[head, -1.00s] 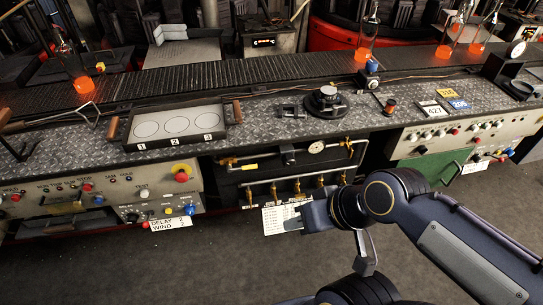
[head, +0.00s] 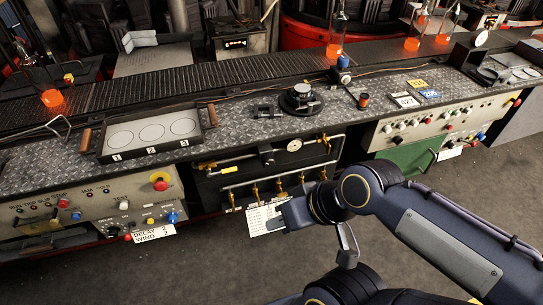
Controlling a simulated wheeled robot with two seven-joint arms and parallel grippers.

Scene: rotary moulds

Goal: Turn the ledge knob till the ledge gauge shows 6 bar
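A small round gauge with a pale face (head: 294,145) sits on the upper pipe of the dark panel under the bench edge. It may be the ledge gauge; its reading is too small to make out. A black fitting (head: 267,154) on the same pipe, left of the gauge, may carry the ledge knob; I cannot tell for sure. My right gripper (head: 291,213) is in front of the panel, below the gauge and fitting and apart from both. It partly covers a white printed card (head: 262,219). Its fingers are seen edge-on, so their opening is unclear. My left gripper is out of view.
Several brass valves (head: 255,192) line the lower pipe. The metal bench top (head: 236,135) overhangs the panel and carries a three-place tray (head: 97,153) and a black round stand (head: 301,99). Control panels flank the pipes. The floor (head: 210,265) in front is clear.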

